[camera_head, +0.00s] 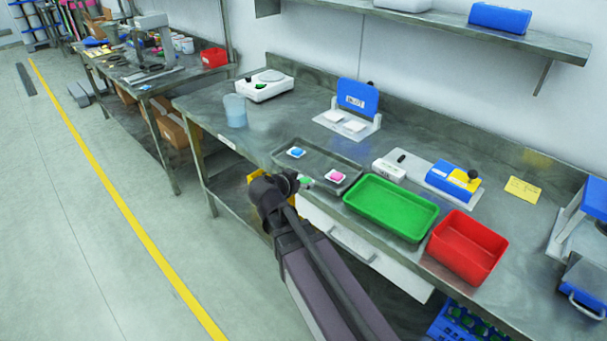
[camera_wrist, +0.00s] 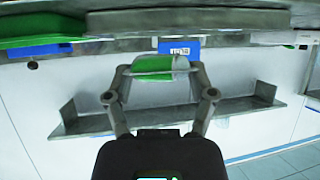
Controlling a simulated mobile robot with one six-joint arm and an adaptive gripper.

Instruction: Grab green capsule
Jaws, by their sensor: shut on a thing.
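The green capsule (camera_wrist: 158,64), green with a paler white end, lies crosswise between the fingertips of my gripper (camera_wrist: 160,72) in the wrist view. The fingers are shut on it from both sides. In the head view my gripper (camera_head: 298,184) is at the front edge of the grey metal tray (camera_head: 315,158), and a bit of the green capsule (camera_head: 307,181) shows beside the fingers. My arm partly hides that corner of the tray.
A green tray (camera_head: 391,206) and a red bin (camera_head: 467,247) stand to the right on the bench. A white scale (camera_head: 265,85) and a clear beaker (camera_head: 235,110) are at the back left. A blue-and-yellow device (camera_head: 453,180) is behind the green tray.

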